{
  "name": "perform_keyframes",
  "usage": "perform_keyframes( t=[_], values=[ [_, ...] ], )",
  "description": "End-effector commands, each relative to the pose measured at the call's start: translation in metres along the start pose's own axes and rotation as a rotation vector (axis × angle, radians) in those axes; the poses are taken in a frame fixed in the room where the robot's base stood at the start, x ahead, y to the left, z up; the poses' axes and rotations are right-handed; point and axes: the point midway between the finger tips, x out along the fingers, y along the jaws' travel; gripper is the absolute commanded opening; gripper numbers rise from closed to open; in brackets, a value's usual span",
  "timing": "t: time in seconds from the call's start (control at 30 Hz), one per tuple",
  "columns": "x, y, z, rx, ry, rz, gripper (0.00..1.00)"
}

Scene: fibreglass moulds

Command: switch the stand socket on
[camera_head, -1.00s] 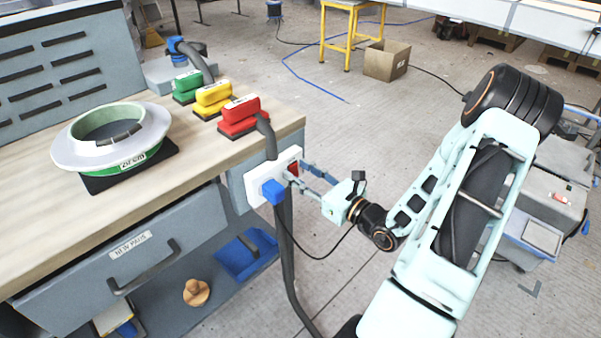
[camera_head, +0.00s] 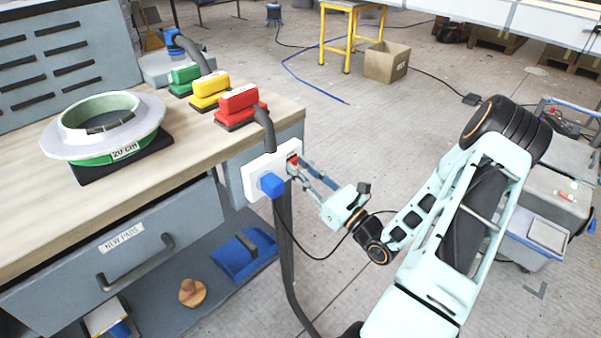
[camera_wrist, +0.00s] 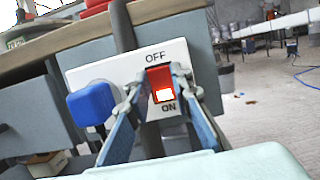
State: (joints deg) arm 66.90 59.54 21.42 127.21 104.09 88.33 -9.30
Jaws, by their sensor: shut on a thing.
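The stand socket (camera_head: 256,178) is a white plate on the end of the workbench, with a blue plug (camera_head: 271,185) in its left part. In the wrist view the socket plate (camera_wrist: 187,52) reads OFF above and ON below a red rocker switch (camera_wrist: 160,78). The lower part of the rocker, by ON, glows bright white-orange. My gripper (camera_head: 296,170) is at the switch; in the wrist view its fingertips (camera_wrist: 158,92) stand on both sides of the rocker, closed on it. The fingers hide the rocker's side edges.
Red (camera_head: 240,104), yellow (camera_head: 210,91) and green (camera_head: 185,78) sanding blocks and a round ring (camera_head: 75,145) stand on the workbench. A dark hose (camera_head: 288,260) hangs behind the socket.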

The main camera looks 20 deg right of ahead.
Motion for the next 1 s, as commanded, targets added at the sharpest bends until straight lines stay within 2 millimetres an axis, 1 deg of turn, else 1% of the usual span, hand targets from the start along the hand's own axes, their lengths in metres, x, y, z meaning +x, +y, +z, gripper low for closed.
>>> perform_keyframes(
  t=[0.23,0.27,0.4,0.43,0.67,0.77,0.87,1.0],
  values=[
    [0.0,0.0,0.0,0.0,0.001,0.0,0.0],
    [0.0,0.0,0.0,0.001,0.001,0.0,0.21],
    [0.0,0.0,0.0,0.001,0.001,0.0,0.37],
    [0.0,0.0,0.0,0.001,0.001,0.0,0.38],
    [-0.001,0.0,0.0,0.0,0.001,0.0,0.38],
    [-0.005,-0.001,0.0,0.0,0.002,-0.002,0.38],
    [-0.017,-0.001,-0.001,0.0,0.003,-0.002,0.38],
    [-0.045,-0.001,0.0,0.001,0.003,-0.004,0.38]
  ],
)
